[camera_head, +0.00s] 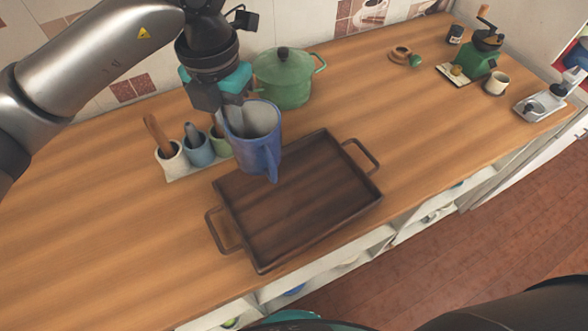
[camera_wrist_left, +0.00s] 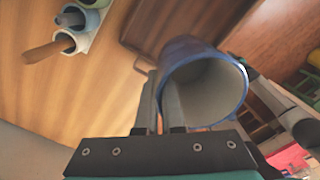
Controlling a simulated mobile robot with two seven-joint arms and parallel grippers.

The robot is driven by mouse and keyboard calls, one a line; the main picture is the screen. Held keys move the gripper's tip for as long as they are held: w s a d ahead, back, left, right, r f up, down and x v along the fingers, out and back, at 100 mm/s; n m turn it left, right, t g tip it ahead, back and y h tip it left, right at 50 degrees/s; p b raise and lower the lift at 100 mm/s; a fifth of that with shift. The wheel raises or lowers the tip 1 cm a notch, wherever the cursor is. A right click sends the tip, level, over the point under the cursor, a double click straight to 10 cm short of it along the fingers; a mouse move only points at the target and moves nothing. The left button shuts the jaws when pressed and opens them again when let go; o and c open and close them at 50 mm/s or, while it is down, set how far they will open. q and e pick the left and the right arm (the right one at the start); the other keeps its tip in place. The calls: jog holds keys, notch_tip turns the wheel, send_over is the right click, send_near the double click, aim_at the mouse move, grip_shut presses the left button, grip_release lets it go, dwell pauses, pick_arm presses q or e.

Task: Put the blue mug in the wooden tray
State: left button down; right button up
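The blue mug (camera_head: 265,146) has a pale inside and its handle faces the front. It hangs above the back left part of the dark wooden tray (camera_head: 325,206), which lies on the counter with a handle at each end. My left gripper (camera_head: 232,112) comes down from above and is shut on the mug's rim. In the left wrist view the two fingers (camera_wrist_left: 160,100) pinch the wall of the mug (camera_wrist_left: 205,85), one inside and one outside. The tray (camera_wrist_left: 165,25) shows behind the mug there. My right gripper is not in view.
A green pot (camera_head: 285,78) stands behind the tray. Several small utensil cups (camera_head: 198,150) stand on a white holder at its left. A green grinder (camera_head: 482,58) and a white cup (camera_head: 496,82) are at the far right. The tray's floor is empty.

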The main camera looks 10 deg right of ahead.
pick_arm(q)
jog(key=shift+w, duration=0.1)
notch_tip(320, 180, down, 20)
jog(key=shift+r, duration=0.15)
dwell(0.3)
jog(key=shift+f, duration=0.2)
jog(key=c, duration=1)
grip_release()
jog(key=shift+c, duration=0.2)
jog(key=shift+r, duration=0.15)
notch_tip(320, 180, up, 12)
jog(key=shift+a, duration=0.1)
